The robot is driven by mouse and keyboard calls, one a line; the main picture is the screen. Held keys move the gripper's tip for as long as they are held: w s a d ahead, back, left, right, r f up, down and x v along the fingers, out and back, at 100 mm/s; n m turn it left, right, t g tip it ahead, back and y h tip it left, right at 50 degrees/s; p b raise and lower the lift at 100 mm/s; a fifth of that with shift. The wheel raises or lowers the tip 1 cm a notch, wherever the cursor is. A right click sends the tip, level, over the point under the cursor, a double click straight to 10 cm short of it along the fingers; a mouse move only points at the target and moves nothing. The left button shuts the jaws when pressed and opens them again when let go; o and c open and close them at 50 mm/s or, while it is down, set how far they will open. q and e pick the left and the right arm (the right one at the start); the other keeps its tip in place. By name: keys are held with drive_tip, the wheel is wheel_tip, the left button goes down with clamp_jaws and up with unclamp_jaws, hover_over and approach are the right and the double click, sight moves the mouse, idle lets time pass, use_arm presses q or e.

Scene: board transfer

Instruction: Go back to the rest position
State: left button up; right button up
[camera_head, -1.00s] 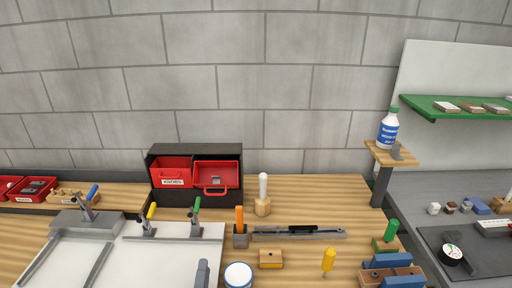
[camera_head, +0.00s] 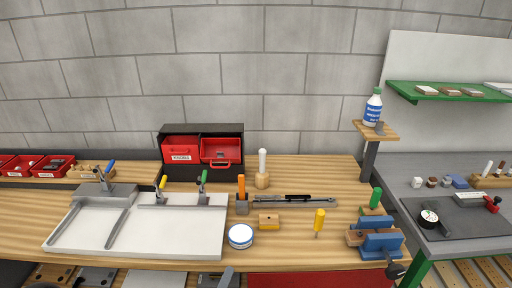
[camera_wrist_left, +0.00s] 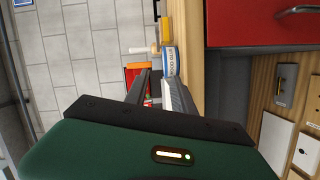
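My left gripper (camera_head: 228,278) shows only as a grey tip at the bottom edge of the head view, in front of the workbench's front edge. In the left wrist view its two fingers (camera_wrist_left: 158,92) stand apart with a gap between them, and I see nothing held. The workbench (camera_head: 330,252) has a wooden top with a white fixture plate (camera_head: 175,235) on its left part. My right gripper is in neither view.
A blue vise (camera_head: 382,245), yellow-handled tool (camera_head: 319,218), round blue-white tin (camera_head: 240,236) and wooden block (camera_head: 269,222) stand near the bench front. Red bins (camera_head: 220,150) sit at the back. A red drawer front (camera_head: 305,280) lies below the bench edge. A bottle (camera_head: 373,106) stands on a raised shelf.

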use_arm(q)
drive_tip(key=s+a+f+m+g, duration=0.2)
drive_tip(key=s+f+m+g, duration=0.4)
drive_tip(key=f+m+g, duration=0.35)
drive_tip(key=s+a+r+m+g+y, duration=0.2)
drive_tip(key=s+a+r+g+y, duration=0.2)
drive_tip(key=s+a+r, duration=0.4)
drive_tip(key=s+a, duration=0.1)
drive_tip(key=s, duration=0.2)
drive_tip(key=shift+a+r+g+y, duration=0.15)
drive_tip(key=shift+r+g+y, duration=0.15)
drive_tip(key=shift+g+y, duration=0.1)
